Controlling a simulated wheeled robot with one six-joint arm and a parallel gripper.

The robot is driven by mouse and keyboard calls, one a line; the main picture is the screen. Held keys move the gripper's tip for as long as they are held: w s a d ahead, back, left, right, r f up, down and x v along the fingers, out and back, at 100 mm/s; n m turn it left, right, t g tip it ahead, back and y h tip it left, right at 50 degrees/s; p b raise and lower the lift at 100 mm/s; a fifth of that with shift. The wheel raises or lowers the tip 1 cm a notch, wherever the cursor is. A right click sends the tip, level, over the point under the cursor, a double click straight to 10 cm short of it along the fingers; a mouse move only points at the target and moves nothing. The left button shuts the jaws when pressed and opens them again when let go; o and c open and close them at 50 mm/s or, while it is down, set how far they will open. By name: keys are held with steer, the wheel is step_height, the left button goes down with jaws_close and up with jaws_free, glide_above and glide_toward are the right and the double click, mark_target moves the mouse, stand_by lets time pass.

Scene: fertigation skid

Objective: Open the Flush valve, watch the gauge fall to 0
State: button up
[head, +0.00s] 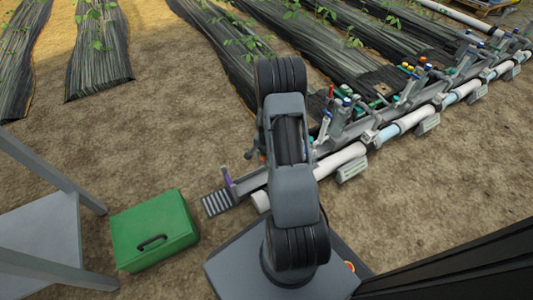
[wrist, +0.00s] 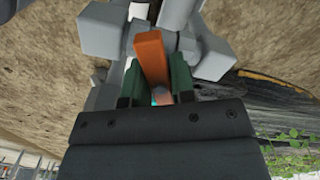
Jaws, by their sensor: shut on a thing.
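In the wrist view my gripper (wrist: 156,82) has its two green-padded fingers on either side of an orange lever handle (wrist: 150,48), shut on it. The handle runs up from between the fingers toward grey valve and pipe fittings (wrist: 172,15). No label is readable, so I cannot confirm that this is the Flush valve. In the head view my arm covers the gripper and much of the skid's near end. A small orange part (head: 262,156) shows just left of the arm. No gauge face can be made out in either view.
The pipe skid (head: 388,132) runs to the upper right with several valves and coloured caps. A purple-handled part (head: 228,177) stands at its near end by a grating (head: 217,203). A green case (head: 154,229) lies beside a grey stand (head: 45,235). Bare soil lies left.

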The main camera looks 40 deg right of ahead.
steer(key=n, duration=1.4)
steer(key=shift+p, duration=0.4)
steer(key=o, duration=1)
steer(key=shift+c, duration=0.2)
steer(key=shift+r, duration=0.1)
step_height(320, 180, up, 10)
steer(key=p, duration=0.7)
steer(key=shift+p, duration=0.35)
